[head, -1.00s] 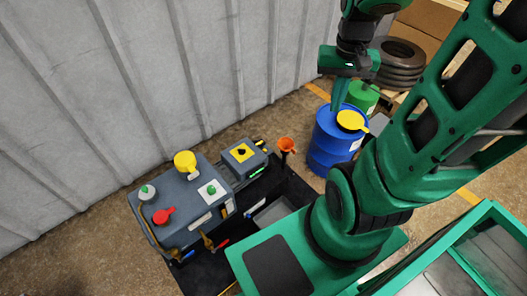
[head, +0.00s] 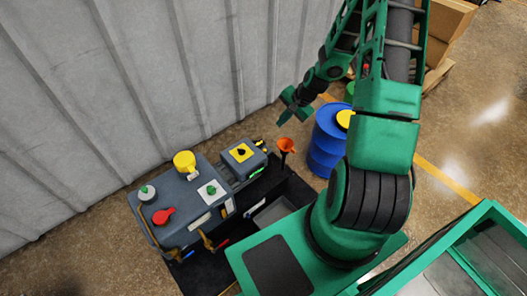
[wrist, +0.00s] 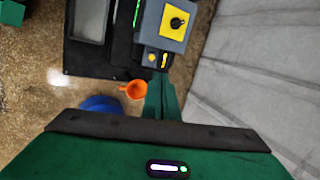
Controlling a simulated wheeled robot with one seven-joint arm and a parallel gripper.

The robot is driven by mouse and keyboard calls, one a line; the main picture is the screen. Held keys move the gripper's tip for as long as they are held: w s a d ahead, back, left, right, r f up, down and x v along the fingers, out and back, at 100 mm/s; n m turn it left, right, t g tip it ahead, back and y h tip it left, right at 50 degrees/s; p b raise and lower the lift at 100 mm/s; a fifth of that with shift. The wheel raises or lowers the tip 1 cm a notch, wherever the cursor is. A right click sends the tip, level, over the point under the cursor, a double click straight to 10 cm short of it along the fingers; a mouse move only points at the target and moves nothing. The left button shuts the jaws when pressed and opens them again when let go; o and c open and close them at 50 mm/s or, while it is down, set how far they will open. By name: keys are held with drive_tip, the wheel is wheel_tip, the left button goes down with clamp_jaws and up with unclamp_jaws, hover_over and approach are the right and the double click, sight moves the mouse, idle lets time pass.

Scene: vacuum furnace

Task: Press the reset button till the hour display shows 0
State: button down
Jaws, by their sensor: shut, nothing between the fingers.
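A small grey control box (head: 243,168) with a yellow plate and black knob (head: 241,152) sits at the right end of the grey machine. In the wrist view, the black knob (wrist: 178,22) is at the top. A small round yellow button (wrist: 152,58) and a small dark display with a lit yellow mark (wrist: 164,61) are on the box's near end. I cannot read the display or tell which part is the reset button. My gripper (head: 282,121) is shut and empty, above and right of the box; its fingers (wrist: 160,82) point towards that end in the wrist view.
The grey machine (head: 172,234) carries a yellow cap (head: 184,161), a red knob (head: 162,216) and a green button (head: 211,189). An orange funnel (head: 286,145) stands close to the box. A blue barrel (head: 325,150) is to the right. The corrugated wall (head: 150,80) is behind.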

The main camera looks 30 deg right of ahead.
sight(264, 150)
drive_tip(key=w+a+f+m+t, duration=0.1)
drive_tip(key=w+f+m+t, duration=0.1)
drive_tip(key=f, duration=0.4)
drive_tip(key=w+a+f+m+t, duration=0.1)
drive_tip(key=w+f+m+t, duration=0.1)
drive_tip(key=w+f+m, duration=0.3)
drive_tip(key=shift+a+f+m+y, duration=0.35)
drive_tip(key=shift+f+m, duration=0.2)
drive_tip(key=shift+m, duration=0.15)
drive_tip(key=shift+f, duration=0.15)
drive_tip(key=shift+f, duration=4.3)
drive_tip(key=shift+s+f, duration=0.1)
drive_tip(key=shift+f, duration=0.25)
